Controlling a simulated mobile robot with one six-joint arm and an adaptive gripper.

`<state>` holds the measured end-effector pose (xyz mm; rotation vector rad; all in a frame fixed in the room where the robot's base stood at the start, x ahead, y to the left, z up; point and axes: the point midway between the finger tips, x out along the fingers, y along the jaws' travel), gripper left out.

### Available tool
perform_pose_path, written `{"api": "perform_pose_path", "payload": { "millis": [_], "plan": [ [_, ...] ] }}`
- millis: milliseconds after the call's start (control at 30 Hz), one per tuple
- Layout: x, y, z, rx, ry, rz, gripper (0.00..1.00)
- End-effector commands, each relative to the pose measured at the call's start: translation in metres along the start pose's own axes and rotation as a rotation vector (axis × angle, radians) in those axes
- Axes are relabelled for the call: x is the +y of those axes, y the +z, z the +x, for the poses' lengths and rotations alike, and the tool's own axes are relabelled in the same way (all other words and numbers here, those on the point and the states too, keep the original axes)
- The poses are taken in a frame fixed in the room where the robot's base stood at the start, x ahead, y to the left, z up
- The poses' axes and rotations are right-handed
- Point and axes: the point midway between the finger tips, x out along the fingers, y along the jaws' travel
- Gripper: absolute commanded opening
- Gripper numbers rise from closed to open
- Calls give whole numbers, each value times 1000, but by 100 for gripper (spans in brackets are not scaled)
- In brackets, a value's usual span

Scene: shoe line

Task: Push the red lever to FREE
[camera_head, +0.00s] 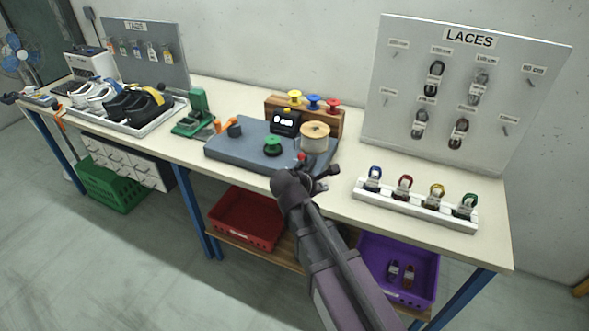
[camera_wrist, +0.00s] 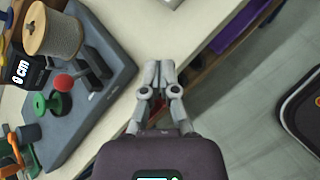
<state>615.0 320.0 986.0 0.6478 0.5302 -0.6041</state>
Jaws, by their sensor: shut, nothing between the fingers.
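The red lever's round knob (camera_head: 301,156) shows just above my gripper in the head view. In the wrist view the red knob (camera_wrist: 63,82) sits at the left, near a dark bracket (camera_wrist: 97,62), on the grey-blue base (camera_wrist: 112,92) of the measuring device. No FREE mark can be read. My gripper (camera_head: 326,172) is at the front edge of the device. In the wrist view its fingers (camera_wrist: 158,70) are together and empty, right of the knob and apart from it, just off the base's edge.
The base also carries a tan cord spool (camera_wrist: 52,30), a green knob (camera_wrist: 48,104) and a counter reading 0 cm (camera_wrist: 22,72). A red bin (camera_head: 246,218) and purple bin (camera_head: 420,290) are below the table (camera_head: 345,205).

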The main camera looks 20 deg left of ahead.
Motion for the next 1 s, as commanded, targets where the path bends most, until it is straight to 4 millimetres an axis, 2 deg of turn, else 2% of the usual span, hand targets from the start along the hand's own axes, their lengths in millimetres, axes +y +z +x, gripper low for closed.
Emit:
{"api": "perform_pose_path", "payload": {
  "millis": [33,200,400,600,1000],
  "plan": [
    [10,-18,-8,-15,41,-76,0],
    [38,-56,-40,-80,162,-317,0],
    [59,-88,-72,-151,259,-514,0],
    [67,-100,-86,-184,297,-594,0],
    [67,-100,-87,-186,299,-599,0]
  ]
}}
